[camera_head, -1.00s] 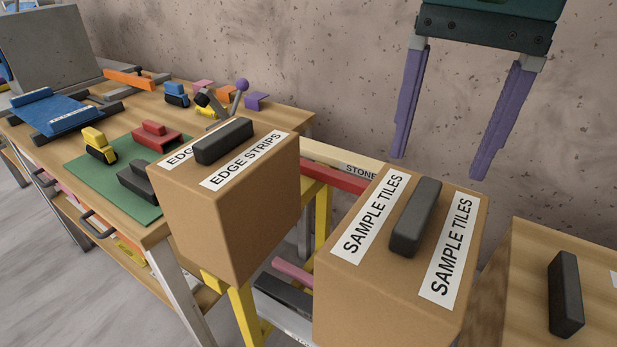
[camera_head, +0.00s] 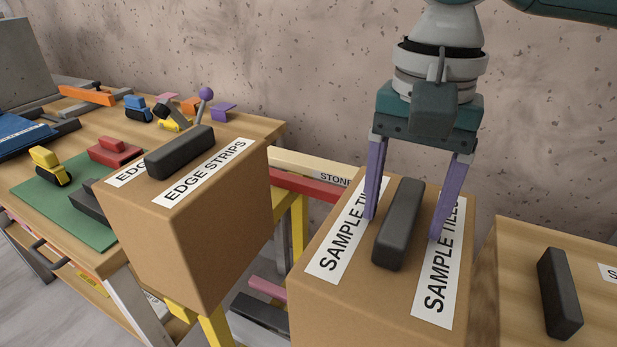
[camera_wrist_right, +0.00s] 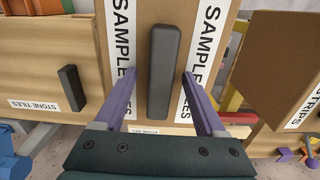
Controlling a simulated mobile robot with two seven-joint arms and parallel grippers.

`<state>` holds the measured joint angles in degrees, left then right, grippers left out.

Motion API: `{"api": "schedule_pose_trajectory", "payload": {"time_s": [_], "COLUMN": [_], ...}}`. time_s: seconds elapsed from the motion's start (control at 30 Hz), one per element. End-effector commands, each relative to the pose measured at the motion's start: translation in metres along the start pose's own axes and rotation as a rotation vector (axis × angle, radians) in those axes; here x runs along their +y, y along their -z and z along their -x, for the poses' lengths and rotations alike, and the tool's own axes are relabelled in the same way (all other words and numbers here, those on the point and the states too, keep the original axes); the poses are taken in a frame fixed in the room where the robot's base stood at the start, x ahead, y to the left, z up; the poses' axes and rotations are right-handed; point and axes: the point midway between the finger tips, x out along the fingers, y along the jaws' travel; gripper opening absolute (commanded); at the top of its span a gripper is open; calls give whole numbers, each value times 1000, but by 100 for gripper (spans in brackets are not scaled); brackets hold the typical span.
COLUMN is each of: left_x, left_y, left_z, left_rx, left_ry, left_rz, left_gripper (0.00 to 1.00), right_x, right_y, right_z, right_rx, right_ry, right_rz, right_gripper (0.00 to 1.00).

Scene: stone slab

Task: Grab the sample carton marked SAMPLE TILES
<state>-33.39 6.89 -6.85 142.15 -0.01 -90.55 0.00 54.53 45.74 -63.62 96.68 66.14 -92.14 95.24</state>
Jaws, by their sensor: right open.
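The carton (camera_head: 350,295) marked SAMPLE TILES is a brown box with a white label strip on each side of a dark handle (camera_head: 398,225) on its top. My right gripper (camera_head: 404,228) is open, its two purple fingers pointing down on either side of the handle, with gaps between fingers and handle. In the right wrist view, the handle (camera_wrist_right: 164,70) stands between and beyond the open fingers (camera_wrist_right: 158,85). Whether the fingertips touch the carton top I cannot tell. My left gripper is not in view.
A carton marked EDGE STRIPS (camera_head: 225,215) stands to the left, with its own dark handle. Another box (camera_head: 510,275) with a dark handle is close on the right. A wooden workbench (camera_head: 255,130) with small toys and a green mat (camera_head: 75,220) is at the left.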

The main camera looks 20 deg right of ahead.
Motion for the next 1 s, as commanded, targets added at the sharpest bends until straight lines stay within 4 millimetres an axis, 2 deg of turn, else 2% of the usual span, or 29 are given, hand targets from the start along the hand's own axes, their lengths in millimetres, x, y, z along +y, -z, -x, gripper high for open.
{"api": "schedule_pose_trajectory", "payload": {"time_s": [0.2,0.83,1.0], "left_x": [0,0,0], "left_y": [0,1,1], "left_z": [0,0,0], "left_rx": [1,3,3], "left_ry": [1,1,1], "left_rz": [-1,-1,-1], "left_gripper": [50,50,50], "right_x": [0,0,0], "right_y": [0,0,0], "right_z": [-1,-1,-1], "right_rx": [0,0,0], "right_ry": [0,0,0], "right_rz": [1,0,1], "right_gripper": [72,2,0]}}
